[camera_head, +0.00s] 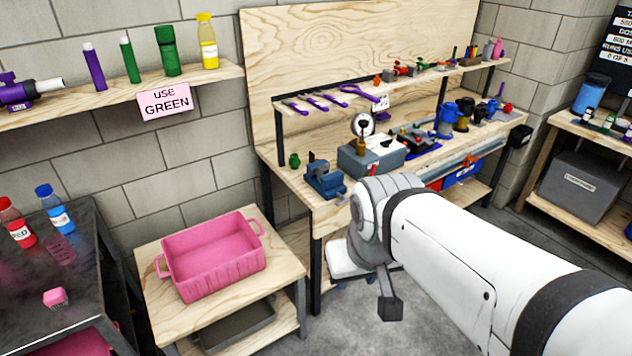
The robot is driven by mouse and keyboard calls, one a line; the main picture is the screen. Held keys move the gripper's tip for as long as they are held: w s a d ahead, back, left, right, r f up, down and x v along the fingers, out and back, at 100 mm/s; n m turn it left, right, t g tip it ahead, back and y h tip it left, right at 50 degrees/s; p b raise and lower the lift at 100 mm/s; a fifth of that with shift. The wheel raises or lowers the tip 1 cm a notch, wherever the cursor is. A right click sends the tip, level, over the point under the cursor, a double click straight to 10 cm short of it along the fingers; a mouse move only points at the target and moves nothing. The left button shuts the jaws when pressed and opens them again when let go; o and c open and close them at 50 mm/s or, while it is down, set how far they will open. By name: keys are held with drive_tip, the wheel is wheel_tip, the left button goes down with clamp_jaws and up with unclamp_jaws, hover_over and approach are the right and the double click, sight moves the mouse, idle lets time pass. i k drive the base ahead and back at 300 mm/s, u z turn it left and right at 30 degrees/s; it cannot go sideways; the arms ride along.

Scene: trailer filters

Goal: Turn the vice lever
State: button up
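The blue vice (325,178) sits at the front left corner of the wooden workbench (290,172). Its lever is too small to make out clearly. My white arm reaches in from the lower right, and its wrist is just right of the vice in the picture, apart from it. A dark block (390,308) hangs below the wrist and seems to be part of my gripper. Its fingers cannot be told apart, and nothing is seen held. My arm hides part of the bench front.
A grey toolbox (370,160) and several tools stand right of the vice. A pink tray (213,257) rests on a low wooden table to the left. A white-topped stool (345,262) is beneath the bench. A shelf (60,108) hangs at upper left.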

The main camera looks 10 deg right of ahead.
sight(345, 200)
drive_tip(key=z, duration=0.05)
drive_tip(key=i, duration=1)
drive_tip(key=u, duration=0.05)
